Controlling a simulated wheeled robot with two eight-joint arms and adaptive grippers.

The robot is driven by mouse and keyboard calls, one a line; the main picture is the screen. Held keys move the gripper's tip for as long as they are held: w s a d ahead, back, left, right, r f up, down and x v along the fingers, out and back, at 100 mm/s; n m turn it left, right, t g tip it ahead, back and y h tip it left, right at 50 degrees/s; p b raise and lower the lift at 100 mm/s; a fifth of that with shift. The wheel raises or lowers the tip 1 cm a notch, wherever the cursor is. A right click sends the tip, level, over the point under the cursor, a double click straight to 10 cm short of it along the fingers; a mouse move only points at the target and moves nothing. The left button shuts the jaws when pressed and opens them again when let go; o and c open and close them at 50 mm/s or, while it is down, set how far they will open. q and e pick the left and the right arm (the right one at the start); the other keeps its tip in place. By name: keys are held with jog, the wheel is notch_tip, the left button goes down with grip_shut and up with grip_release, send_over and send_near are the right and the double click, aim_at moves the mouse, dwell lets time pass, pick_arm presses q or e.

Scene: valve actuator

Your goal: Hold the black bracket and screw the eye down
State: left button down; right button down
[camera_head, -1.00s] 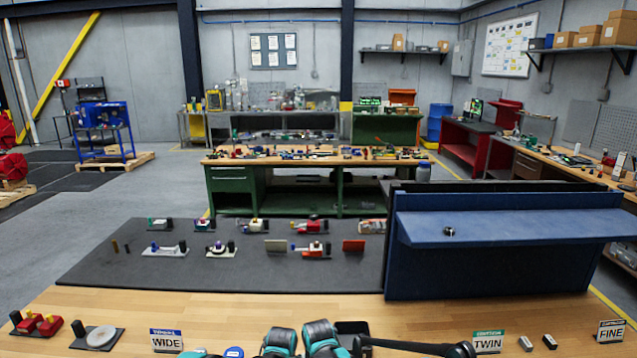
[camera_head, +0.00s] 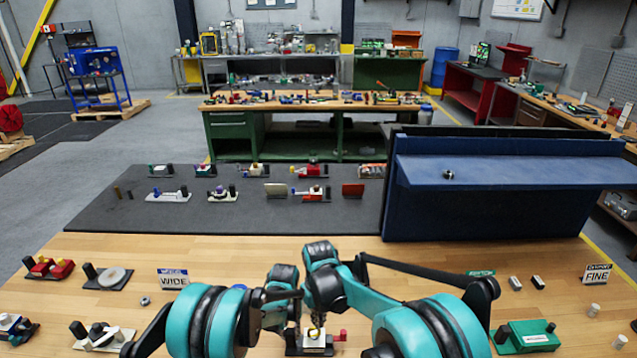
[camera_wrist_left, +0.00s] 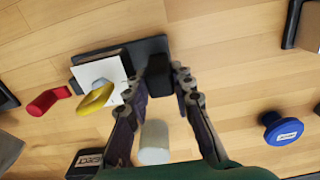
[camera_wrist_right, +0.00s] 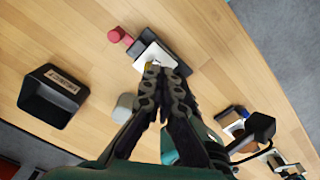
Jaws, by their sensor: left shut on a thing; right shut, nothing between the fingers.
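The valve actuator, a white block (camera_head: 313,341) on a dark base, sits on the wooden bench. Its yellow eye (camera_wrist_left: 95,98) stands on the block, mostly hidden by my right gripper in the head view. The black bracket (camera_wrist_left: 159,76) is an upright post at the base's end. My left gripper (camera_wrist_left: 166,72) is shut on this bracket. My right gripper (camera_wrist_right: 162,72) is shut and empty, its fingertips over the yellow eye (camera_wrist_right: 153,64). I cannot tell whether they touch it. A red knob (camera_wrist_right: 118,35) sticks out from the block's side.
A grey cylinder (camera_wrist_left: 154,143) stands close by the base. A blue knob (camera_wrist_left: 283,128) lies apart on the bench. A black open bin (camera_wrist_right: 52,97) stands nearby. A green box (camera_head: 526,337) is at the right.

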pick_arm(q)
jog(key=shift+a, duration=0.1)
pick_arm(e)
jog(key=shift+d+f, duration=0.2)
jog(key=shift+f, duration=1.35)
jog(key=shift+d+f, duration=0.2)
jog(key=shift+f, duration=1.3)
jog(key=shift+w+a, duration=0.4)
jog(key=shift+w, duration=0.15)
pick_arm(q)
jog(key=shift+d, duration=0.25)
pick_arm(e)
jog(key=shift+s+a, duration=0.3)
jog(key=shift+a, duration=0.15)
jog(key=shift+s, duration=0.1)
jog(key=shift+s+d, duration=0.2)
jog(key=shift+s, duration=0.05)
pick_arm(q)
jog(key=shift+a, duration=0.2)
pick_arm(e)
notch_tip(320, 180, up, 6)
jog(key=shift+w+d, duration=0.15)
jog(key=shift+d, duration=0.1)
